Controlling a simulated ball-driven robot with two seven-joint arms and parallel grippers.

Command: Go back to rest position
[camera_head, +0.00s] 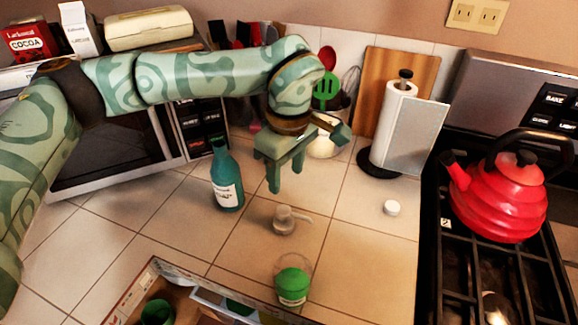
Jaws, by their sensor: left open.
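My left arm comes in from the left, patterned in pale and dark green, and reaches across to the middle of the counter. My left gripper (285,172) points down above the tiled counter (340,240). Its fingers are apart with nothing between them. A small beige pump-like piece (285,220) stands on the tiles below it, apart from the fingers. A teal bottle (227,180) stands to the gripper's left. My right gripper is not in the picture.
A green-filled clear container (293,282) stands near the open box (150,283) at the front. A paper towel holder (396,130) and a white cap (391,208) are to the right. A red kettle (498,195) sits on the stove. A microwave (120,150) stands behind my left arm.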

